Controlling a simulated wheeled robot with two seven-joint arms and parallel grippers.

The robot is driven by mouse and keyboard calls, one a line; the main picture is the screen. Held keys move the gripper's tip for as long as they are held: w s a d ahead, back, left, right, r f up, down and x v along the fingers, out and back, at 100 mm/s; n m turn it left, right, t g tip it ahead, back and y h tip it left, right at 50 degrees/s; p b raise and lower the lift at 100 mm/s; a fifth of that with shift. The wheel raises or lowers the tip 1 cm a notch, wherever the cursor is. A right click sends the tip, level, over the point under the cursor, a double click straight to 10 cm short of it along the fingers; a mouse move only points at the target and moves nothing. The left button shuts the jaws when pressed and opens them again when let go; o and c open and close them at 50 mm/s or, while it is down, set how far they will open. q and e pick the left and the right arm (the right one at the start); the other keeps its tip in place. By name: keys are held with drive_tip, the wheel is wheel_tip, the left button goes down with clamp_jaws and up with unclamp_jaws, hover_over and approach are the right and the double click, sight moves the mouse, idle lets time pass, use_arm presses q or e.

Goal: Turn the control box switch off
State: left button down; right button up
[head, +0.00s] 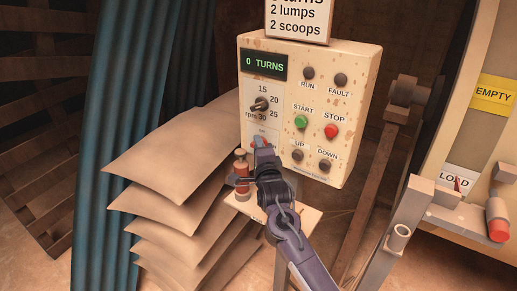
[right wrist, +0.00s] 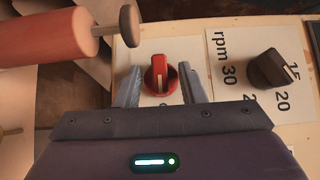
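The control box (head: 362,100) is a cream, rust-spotted panel with a display reading 0 TURNS. A red rotary switch (right wrist: 159,74) with a pale pointer line sits on a white plate low on the panel in the right wrist view. In the head view my gripper hides it. My right gripper (head: 262,142) is at the lower left of the panel, below the rpm dial (head: 261,104). In the right wrist view its fingers (right wrist: 159,86) are apart, one on each side of the red switch. I cannot tell whether they touch it. My left gripper is not in view.
A red-brown cylinder with a knob (head: 242,175) stands close left of my right gripper. Green START (head: 301,122) and red STOP (head: 331,131) buttons are up to the right. Stacked tan sacks (head: 165,160) lie left. A LOAD lever (head: 457,185) is far right.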

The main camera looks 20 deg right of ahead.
clamp_jaws()
drive_tip(key=shift+w+a+r+n+g+h+p, duration=0.15)
drive_tip(key=shift+n+g+h+p, duration=0.65)
drive_tip(key=shift+n+g+p, duration=1.15)
drive_tip(key=shift+w+a+r+n+g+h+p, duration=0.15)
drive_tip(key=shift+n+g+h+p, duration=0.8)
drive_tip(key=shift+g+p, duration=1.75)
drive_tip(key=shift+w+a+r+n+g+h+p, duration=0.2)
drive_tip(key=shift+n+g+h+p, duration=0.45)
drive_tip(key=shift+n+g+p, duration=1.7)
drive_tip(key=shift+s+d+m+t+p, duration=0.1)
drive_tip(key=shift+d+m+t+p, duration=0.05)
drive_tip(key=shift+m+t+p, duration=0.65)
unclamp_jaws()
drive_tip(key=shift+r, duration=0.15)
